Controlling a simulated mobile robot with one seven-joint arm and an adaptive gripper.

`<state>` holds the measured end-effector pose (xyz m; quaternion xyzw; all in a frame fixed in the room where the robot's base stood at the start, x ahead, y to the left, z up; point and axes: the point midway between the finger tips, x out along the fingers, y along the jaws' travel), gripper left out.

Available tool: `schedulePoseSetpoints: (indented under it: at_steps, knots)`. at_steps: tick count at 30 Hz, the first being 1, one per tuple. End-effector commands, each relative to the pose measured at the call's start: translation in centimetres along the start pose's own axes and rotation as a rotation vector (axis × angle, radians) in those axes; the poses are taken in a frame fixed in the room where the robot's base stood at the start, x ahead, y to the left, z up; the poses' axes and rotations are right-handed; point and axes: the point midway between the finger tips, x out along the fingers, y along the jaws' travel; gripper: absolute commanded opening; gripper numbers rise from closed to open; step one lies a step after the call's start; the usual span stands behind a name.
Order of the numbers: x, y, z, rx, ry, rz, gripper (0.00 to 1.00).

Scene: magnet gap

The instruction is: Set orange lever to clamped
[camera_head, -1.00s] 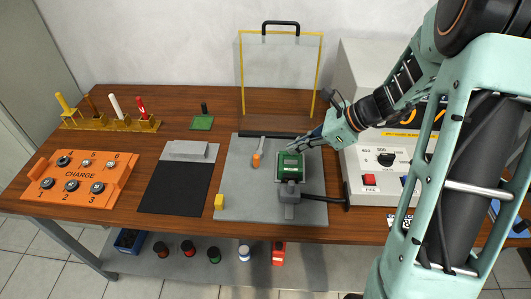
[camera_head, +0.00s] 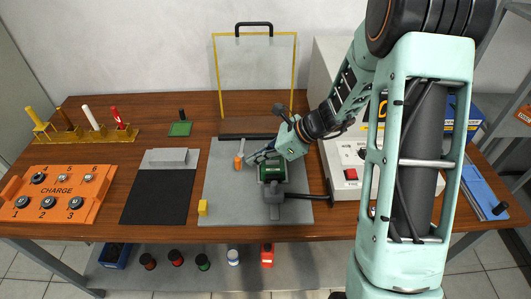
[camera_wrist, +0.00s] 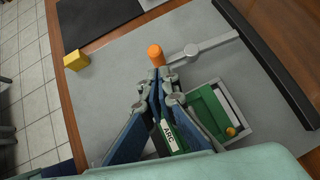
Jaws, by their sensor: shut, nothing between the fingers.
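The orange lever knob (camera_head: 238,162) stands on the grey plate (camera_head: 216,188); in the wrist view the orange knob (camera_wrist: 156,54) is at the end of a grey lever arm (camera_wrist: 205,47) that runs to the right. My gripper (camera_head: 250,160) is just right of the knob in the head view. In the wrist view my gripper (camera_wrist: 165,82) is shut and empty, its fingertips just below the knob in the picture. Whether they touch it I cannot tell. A green device (camera_wrist: 207,118) in a grey frame lies under and beside the fingers, partly hidden.
A grey clamp block (camera_head: 274,198) with a black rod is in front of the green device. A yellow cube (camera_head: 203,207) sits at the plate's front left. A black bar (camera_head: 245,136) runs along the plate's back. A clear yellow-edged shield (camera_head: 254,75) stands behind.

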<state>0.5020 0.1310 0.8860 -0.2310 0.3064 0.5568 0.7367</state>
Motion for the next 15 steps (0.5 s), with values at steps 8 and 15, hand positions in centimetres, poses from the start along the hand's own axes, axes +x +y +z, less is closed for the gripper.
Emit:
schedulePoseSetpoints:
  at_steps: [8,15]
  knots:
    - [2.0,-0.1,0.0,0.000,0.000,-0.001,0.00]
    - [2.0,-0.1,0.0,0.000,0.000,-0.001,0.00]
